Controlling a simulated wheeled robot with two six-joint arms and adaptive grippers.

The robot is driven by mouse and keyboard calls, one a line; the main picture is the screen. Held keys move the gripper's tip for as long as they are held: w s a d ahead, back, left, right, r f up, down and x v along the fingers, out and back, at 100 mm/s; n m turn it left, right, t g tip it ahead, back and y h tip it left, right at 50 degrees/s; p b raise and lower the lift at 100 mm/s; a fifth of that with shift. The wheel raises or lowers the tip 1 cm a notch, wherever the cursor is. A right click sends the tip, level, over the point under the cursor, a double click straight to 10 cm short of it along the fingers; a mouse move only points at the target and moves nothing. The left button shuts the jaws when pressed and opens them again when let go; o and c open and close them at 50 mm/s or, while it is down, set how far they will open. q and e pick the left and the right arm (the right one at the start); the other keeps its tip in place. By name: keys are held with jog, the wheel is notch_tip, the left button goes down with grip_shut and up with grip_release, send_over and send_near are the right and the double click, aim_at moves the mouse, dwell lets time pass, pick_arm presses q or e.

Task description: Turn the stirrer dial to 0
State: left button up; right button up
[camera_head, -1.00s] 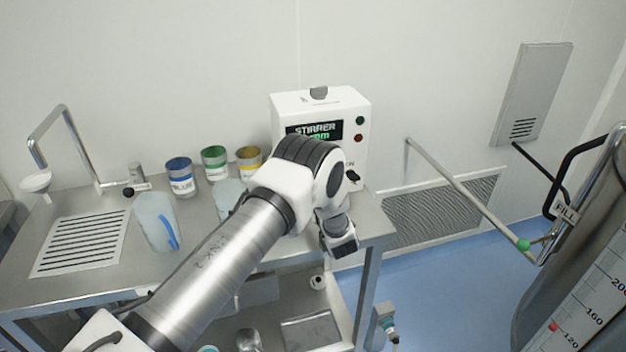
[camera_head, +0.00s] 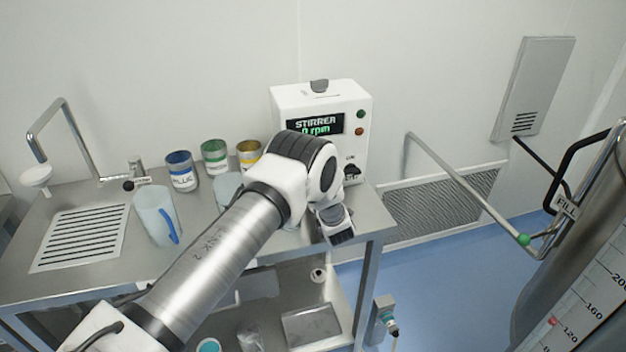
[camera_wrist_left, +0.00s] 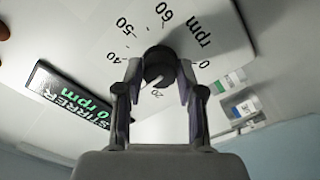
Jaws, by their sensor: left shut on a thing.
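The white stirrer box (camera_head: 352,105) stands at the back right of the steel table. Its display (camera_head: 315,126) reads STIRRER 0 rpm; the display (camera_wrist_left: 72,97) also shows in the left wrist view. The dark round stirrer dial (camera_wrist_left: 160,65) sits amid a scale marked 0, 20, 40, 50 and 60 rpm. My left gripper (camera_wrist_left: 160,75) is shut on the dial, one finger on each side. In the head view my arm hides the dial and most of this gripper. My right gripper is not in view.
A black switch (camera_head: 351,172) labelled ON is on the box's right side. Blue, green and yellow cans (camera_head: 215,157) and a translucent jug (camera_head: 157,215) stand left of the box. A railing (camera_head: 465,190) and a metal tank (camera_head: 580,290) are at right.

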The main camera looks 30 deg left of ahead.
pick_arm(q)
jog(key=n+b, duration=0.6)
jog(key=b, duration=0.3)
jog(key=n+b, duration=0.6)
jog(key=b, duration=0.4)
jog(key=shift+w+f, duration=0.15)
jog(key=shift+f, duration=0.05)
jog(key=n+b, duration=1.3)
jog(key=b, duration=1.1)
jog(key=shift+r+b, duration=0.15)
jog(key=shift+b, duration=0.2)
jog(key=shift+a+r+n+b, duration=0.1)
jog(key=shift+r+n+b, duration=0.15)
jog(key=shift+n+b, duration=0.65)
jog(key=o, duration=1.1)
jog(key=shift+o, duration=0.2)
jog(key=v, duration=1.2)
